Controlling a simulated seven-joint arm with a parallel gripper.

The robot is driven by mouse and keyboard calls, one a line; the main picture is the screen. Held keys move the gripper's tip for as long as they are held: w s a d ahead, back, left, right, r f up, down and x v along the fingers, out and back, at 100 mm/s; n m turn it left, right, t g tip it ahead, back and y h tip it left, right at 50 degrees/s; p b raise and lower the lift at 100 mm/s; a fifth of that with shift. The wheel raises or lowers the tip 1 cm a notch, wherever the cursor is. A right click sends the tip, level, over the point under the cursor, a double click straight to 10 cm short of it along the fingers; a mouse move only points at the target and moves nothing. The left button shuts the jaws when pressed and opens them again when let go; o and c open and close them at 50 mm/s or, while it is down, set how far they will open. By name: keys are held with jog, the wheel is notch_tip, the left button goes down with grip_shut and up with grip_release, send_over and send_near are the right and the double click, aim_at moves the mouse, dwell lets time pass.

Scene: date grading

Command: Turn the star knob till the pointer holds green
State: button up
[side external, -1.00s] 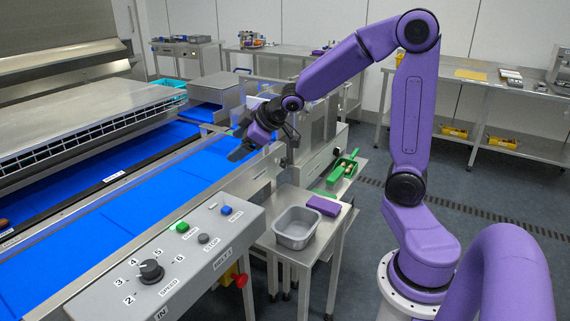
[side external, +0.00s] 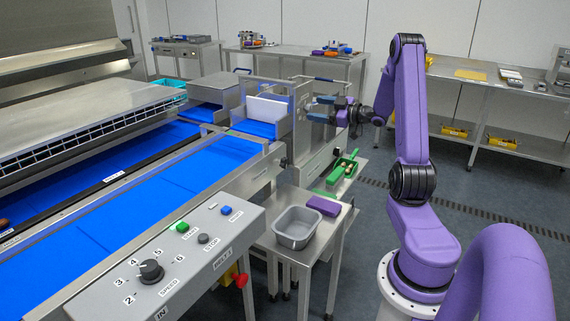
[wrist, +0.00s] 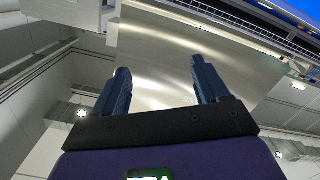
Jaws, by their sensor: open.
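My gripper (side external: 318,108) is open and empty, raised at the upper middle of the side view. Its two blue-grey fingers point left toward the metal-framed unit at the belt's far end. In the wrist view my gripper (wrist: 163,82) shows its fingers wide apart, with only a distant shiny metal surface beyond. A small dark knob (side external: 336,152) sits on the metal housing below my gripper, apart from it; its star shape is too small to confirm. A round black speed dial (side external: 151,271) is on the front console. I cannot make out a pointer with a green zone.
A blue conveyor belt (side external: 150,205) runs along the left.

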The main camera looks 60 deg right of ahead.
jog(key=s+d, duration=0.2)
jog(key=s, duration=0.1)
send_near(286, 163)
jog(key=shift+t, duration=0.4)
jog(key=w, duration=1)
jog(key=shift+w+d+f, duration=0.1)
jog(key=shift+w+f, duration=0.2)
jog(key=shift+w, duration=0.05)
jog(key=c, duration=1)
